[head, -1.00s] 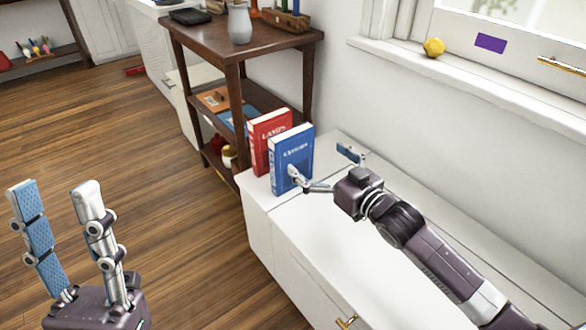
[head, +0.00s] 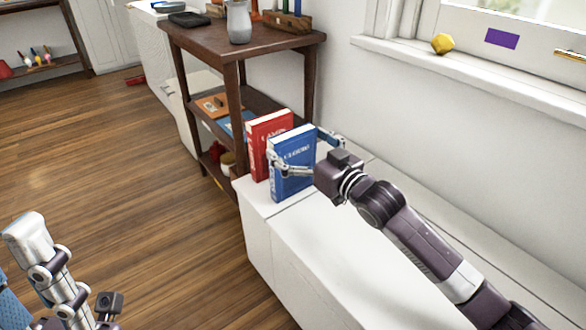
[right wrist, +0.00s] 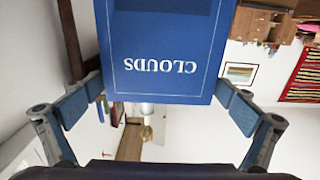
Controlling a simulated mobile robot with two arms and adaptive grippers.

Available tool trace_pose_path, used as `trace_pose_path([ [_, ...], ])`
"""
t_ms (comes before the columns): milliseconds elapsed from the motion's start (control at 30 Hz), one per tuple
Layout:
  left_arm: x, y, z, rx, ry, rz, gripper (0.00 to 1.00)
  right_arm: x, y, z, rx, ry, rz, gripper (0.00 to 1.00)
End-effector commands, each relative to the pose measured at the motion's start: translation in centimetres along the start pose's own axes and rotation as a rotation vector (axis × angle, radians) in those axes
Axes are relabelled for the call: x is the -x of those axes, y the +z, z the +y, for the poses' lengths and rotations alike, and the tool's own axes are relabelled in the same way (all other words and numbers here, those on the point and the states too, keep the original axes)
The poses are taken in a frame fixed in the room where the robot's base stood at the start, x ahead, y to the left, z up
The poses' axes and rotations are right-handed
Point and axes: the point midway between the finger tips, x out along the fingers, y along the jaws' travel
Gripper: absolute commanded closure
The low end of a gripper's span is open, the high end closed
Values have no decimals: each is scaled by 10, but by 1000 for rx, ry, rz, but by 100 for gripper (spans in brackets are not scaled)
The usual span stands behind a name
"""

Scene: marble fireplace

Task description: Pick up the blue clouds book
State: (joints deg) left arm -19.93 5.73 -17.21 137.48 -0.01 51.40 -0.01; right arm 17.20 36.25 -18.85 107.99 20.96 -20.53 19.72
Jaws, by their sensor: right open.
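The blue clouds book (head: 292,180) stands upright on the white cabinet top. In the right wrist view the blue clouds book (right wrist: 160,50) shows its cover, title upside down, between the two fingers. My right gripper (head: 304,151) is open, with one finger at each side edge of the book. In the right wrist view the right gripper (right wrist: 157,106) has blue pads close to the book's sides; contact cannot be told. My left gripper (head: 28,275) is at the lower left, partly cut off, its fingers apart, with nothing seen between them.
A red book (head: 262,140) stands upright just behind the blue one. A dark wooden shelf (head: 235,55) holding a grey vase (head: 239,22) is close behind the books. The white cabinet top (head: 335,240) is otherwise bare. A yellow ball (head: 443,43) lies on the windowsill.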

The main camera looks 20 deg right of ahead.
Motion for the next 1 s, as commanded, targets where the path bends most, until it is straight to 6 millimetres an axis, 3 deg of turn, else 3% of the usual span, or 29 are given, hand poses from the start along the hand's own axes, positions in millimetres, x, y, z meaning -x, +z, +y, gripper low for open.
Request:
trace_pose_path([
  [133,1,1,0,-1,6,11,60,-11,0,0,1,0,1,0],
  [400,0,1,0,-1,7,10,60,-13,0,0,1,0,0,0],
  [1000,-1,-1,0,-1,5,16,60,-12,0,0,1,0,-1,64],
])
